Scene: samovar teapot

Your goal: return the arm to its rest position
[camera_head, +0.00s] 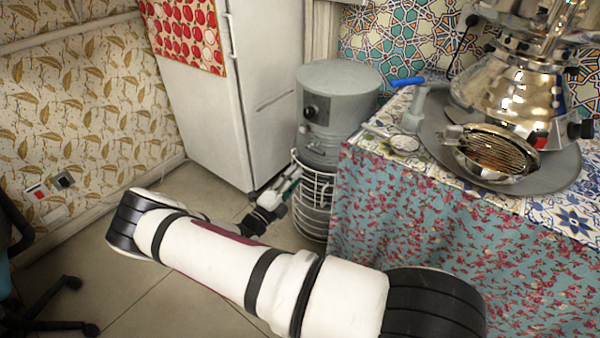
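My arm reaches from the lower right across the picture to a bend at the left, then turns back behind itself toward the middle. My gripper (273,200) appears small and dark at that end, low in front of the white fridge and beside the white wire rack. It is small and partly mixed with the background, so I cannot tell whether its fingers are open or shut, or whether it touches the rack. The shiny samovar (518,95) stands on a round grey tray (560,174) on the table at the right, well apart from my gripper.
A strainer-like metal piece (492,150) sits at the tray's front. A glass dish (405,142) and a blue-handled item (407,82) lie near the table's left edge (385,157). A grey metal container (338,95) stands beside the fridge (222,110). A chair base (50,310) is lower left.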

